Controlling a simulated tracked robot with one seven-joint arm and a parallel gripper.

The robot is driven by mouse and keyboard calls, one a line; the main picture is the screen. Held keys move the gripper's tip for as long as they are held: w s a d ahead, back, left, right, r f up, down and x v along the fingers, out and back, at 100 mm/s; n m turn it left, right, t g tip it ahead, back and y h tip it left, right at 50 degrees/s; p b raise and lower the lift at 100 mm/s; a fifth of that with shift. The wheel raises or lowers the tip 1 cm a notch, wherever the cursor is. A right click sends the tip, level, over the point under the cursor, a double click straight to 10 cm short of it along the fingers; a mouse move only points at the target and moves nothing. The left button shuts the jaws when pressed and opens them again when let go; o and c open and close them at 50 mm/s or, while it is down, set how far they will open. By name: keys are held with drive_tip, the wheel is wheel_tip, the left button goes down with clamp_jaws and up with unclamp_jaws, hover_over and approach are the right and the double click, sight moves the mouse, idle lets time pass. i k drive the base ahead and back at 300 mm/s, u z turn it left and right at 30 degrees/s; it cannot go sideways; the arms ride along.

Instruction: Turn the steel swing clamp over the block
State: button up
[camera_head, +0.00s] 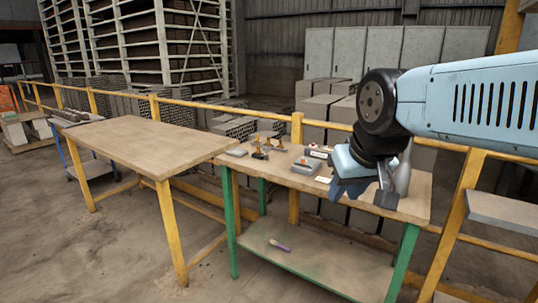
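My gripper (364,194) is low over the right part of the green-legged workbench (414,206), at the end of my light blue arm. Its fingers are small and partly hidden by its own body, so I cannot tell whether they are open or shut, or whether anything is between them. A grey block-like piece (306,166) with a small reddish-brown part on top sits on the bench, left of my gripper and apart from it. I cannot make out for sure which part is the steel swing clamp; it may be on this piece or hidden behind my gripper.
Several small orange-and-dark items (279,142) stand at the bench's back left, near a flat grey piece (237,152). A bare wooden table (140,140) stands to the left. A yellow rail (225,112) runs behind.

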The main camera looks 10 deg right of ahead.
sight(267, 150)
drive_tip(key=u, duration=0.45)
drive_tip(key=i, duration=1.7)
drive_tip(key=z, duration=0.2)
